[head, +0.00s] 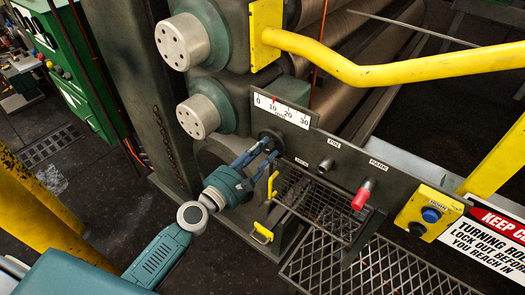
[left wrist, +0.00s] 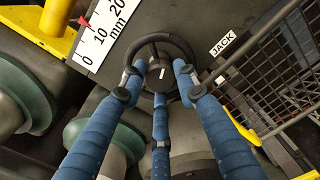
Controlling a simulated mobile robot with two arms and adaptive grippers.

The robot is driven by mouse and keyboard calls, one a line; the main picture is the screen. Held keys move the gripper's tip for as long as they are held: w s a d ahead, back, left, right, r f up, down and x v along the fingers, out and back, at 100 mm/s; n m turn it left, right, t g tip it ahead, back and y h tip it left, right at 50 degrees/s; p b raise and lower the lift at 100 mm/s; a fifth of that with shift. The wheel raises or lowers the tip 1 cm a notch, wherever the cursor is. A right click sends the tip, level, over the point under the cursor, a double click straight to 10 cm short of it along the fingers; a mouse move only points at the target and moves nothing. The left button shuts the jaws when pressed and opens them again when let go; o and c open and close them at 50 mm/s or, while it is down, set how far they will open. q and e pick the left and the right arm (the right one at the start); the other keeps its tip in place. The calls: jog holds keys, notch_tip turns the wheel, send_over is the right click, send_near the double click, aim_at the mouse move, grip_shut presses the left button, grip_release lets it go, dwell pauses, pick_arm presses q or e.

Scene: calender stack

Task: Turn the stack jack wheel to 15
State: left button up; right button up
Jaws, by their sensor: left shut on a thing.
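The jack wheel is a small dark handwheel; its rim (left wrist: 160,38) and hub show in the left wrist view, beside the JACK label (left wrist: 222,44). In the head view the wheel (head: 271,134) is partly hidden by my fingers. My left gripper (head: 263,152) has its blue fingers around the wheel and is shut on it; the fingertips also show at the rim in the left wrist view (left wrist: 158,85). The white mm scale (head: 281,108) runs from 0 to 30. Its red pointer (head: 275,98) stands close to the 10 mark. My right gripper is not in view.
A yellow rail (head: 390,70) crosses above right. A wire-mesh guard (head: 312,200) with yellow handles sits just right of the wheel. A red-handled knob (head: 362,194) and a yellow box with a blue button (head: 431,215) are farther right. Rollers stand behind.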

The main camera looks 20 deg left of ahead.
pick_arm(q)
jog(key=n, duration=0.2)
jog(key=n+p, duration=0.1)
jog(key=shift+d+r+n, duration=0.1)
jog(key=shift+r+n, duration=0.1)
jog(key=shift+n, duration=0.2)
jog(key=n+p, duration=0.2)
jog(key=n, duration=0.2)
jog(key=shift+r+n, duration=0.15)
jog(key=shift+n, duration=0.15)
jog(key=n+p, duration=0.1)
jog(key=n, duration=0.1)
jog(key=n+p, duration=0.2)
jog(key=shift+w+a+r, duration=0.1)
jog(key=shift+a, duration=0.1)
jog(key=n+p, duration=0.2)
jog(key=n, duration=0.3)
jog(key=shift+a+p, duration=0.1)
jog(key=shift+p, duration=0.2)
jog(key=shift+n+p, duration=0.3)
jog(key=shift+n, duration=0.6)
jog(key=n, duration=0.2)
jog(key=shift+n, duration=0.4)
jog(key=n, duration=0.4)
jog(key=shift+f, duration=0.2)
jog(key=shift+f+n, duration=0.2)
jog(key=shift+n, duration=2.2)
